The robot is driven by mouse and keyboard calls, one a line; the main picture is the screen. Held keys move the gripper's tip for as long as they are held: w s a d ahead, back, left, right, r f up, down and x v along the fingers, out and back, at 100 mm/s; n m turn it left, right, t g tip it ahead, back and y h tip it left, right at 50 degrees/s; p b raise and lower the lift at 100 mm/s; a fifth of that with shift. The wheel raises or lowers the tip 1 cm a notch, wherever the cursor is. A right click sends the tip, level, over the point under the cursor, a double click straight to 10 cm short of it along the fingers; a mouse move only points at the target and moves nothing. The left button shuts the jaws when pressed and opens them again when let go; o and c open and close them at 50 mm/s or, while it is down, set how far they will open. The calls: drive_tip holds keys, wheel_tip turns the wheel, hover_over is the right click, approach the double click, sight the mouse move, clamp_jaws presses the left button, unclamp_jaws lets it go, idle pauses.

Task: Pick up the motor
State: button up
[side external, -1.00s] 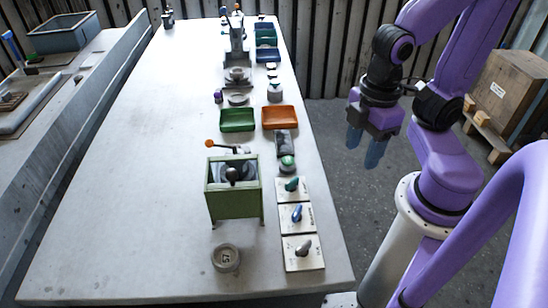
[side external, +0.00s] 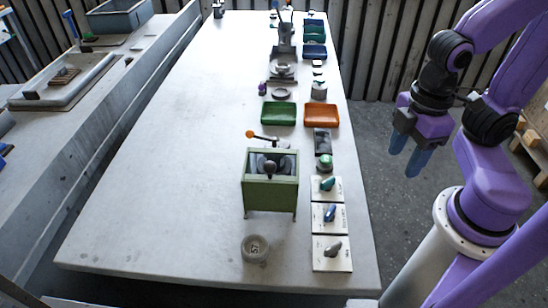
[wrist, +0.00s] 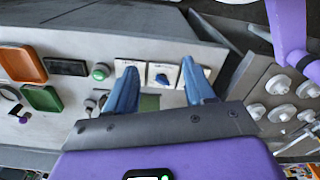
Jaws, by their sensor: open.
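No part is clearly recognisable as the motor. A dark rounded part (side external: 270,167) sits inside an open-topped green housing (side external: 270,196) on the table; I cannot tell whether it is the motor. My gripper (side external: 408,160) is open and empty, with blue fingers pointing down. It is off the table's right side, well apart from the housing. In the wrist view my gripper (wrist: 158,66) has its fingers spread, with white cards and a bit of green between and behind them.
Three white cards bear a green piece (side external: 327,184), a blue piece (side external: 330,213) and a grey piece (side external: 333,249). A round grey part (side external: 255,248) lies near the front edge. Green (side external: 278,113) and orange (side external: 321,115) trays stand farther back. The table's left side is clear.

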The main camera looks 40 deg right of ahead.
idle(0.3)
drive_tip(key=o, duration=0.6)
drive_tip(key=w+a+r+n, duration=0.2)
drive_tip(key=w+a+n, duration=0.1)
drive_tip(key=w, duration=0.6)
drive_tip(key=w+a+r+n, duration=0.1)
drive_tip(key=w+a+n, duration=0.15)
drive_tip(key=w, duration=0.55)
drive_tip(key=w+a+r+n, duration=0.2)
drive_tip(key=w+a, duration=0.1)
drive_tip(key=w, duration=0.6)
wheel_tip(320, 180, down, 12)
drive_tip(key=shift+f, duration=0.2)
drive_tip(key=shift+w+a+f, duration=0.1)
drive_tip(key=shift+a+f, duration=0.1)
drive_tip(key=shift+f, duration=1.15)
drive_tip(key=shift+w+a+f, duration=0.1)
drive_tip(key=shift+a+f, duration=0.05)
drive_tip(key=shift+f, duration=1.2)
